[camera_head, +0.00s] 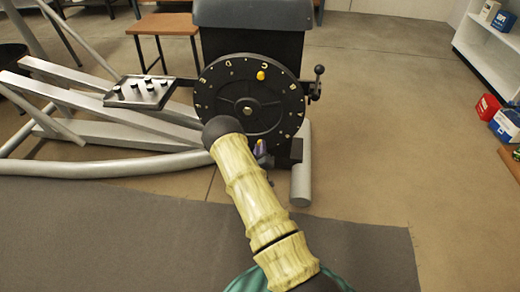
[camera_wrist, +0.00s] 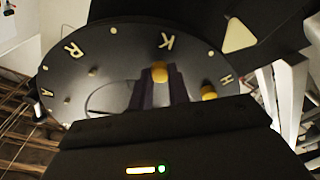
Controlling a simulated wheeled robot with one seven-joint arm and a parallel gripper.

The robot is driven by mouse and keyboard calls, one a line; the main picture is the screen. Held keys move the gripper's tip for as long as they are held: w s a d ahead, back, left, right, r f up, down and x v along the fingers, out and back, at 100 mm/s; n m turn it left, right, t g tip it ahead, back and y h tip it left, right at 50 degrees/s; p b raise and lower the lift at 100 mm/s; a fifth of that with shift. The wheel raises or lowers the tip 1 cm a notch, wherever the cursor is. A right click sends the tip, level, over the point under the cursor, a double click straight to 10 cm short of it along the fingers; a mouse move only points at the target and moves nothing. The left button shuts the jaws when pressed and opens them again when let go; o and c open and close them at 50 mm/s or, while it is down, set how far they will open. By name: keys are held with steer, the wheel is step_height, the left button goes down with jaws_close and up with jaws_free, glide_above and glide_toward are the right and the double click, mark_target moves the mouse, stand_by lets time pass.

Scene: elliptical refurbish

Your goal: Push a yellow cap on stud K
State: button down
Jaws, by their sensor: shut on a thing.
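The black disk (camera_head: 228,82) stands upright on the machine, with pale letters and studs around its rim. In the wrist view, the disk (camera_wrist: 100,75) shows the letter K (camera_wrist: 166,42) near the top middle. My gripper (camera_wrist: 163,85) is shut on a yellow cap (camera_wrist: 160,71), held at the fingertips just below the K. Stud K is hidden, and I cannot tell whether the cap is seated on it. In the head view, my gripper (camera_head: 260,147) is at the disk's lower edge, partly behind my arm.
Another yellow cap (camera_wrist: 208,92) is on the disk near the H. In the head view, a yellow cap (camera_head: 261,75) sits near the C. A tray (camera_head: 140,92) with several dark pegs is left of the disk. A lever (camera_head: 318,80) juts out at the right.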

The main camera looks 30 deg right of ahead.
steer(key=shift+w+d, duration=0.2)
steer(key=shift+w, duration=0.1)
stand_by(0.6)
steer(key=c, duration=1.3)
jaws_free()
steer(key=shift+o, duration=0.2)
steer(key=shift+s, duration=0.1)
steer(key=p+v, duration=0.7)
steer(key=v, duration=1)
steer(key=shift+p, duration=0.35)
steer(key=shift+a, duration=0.1)
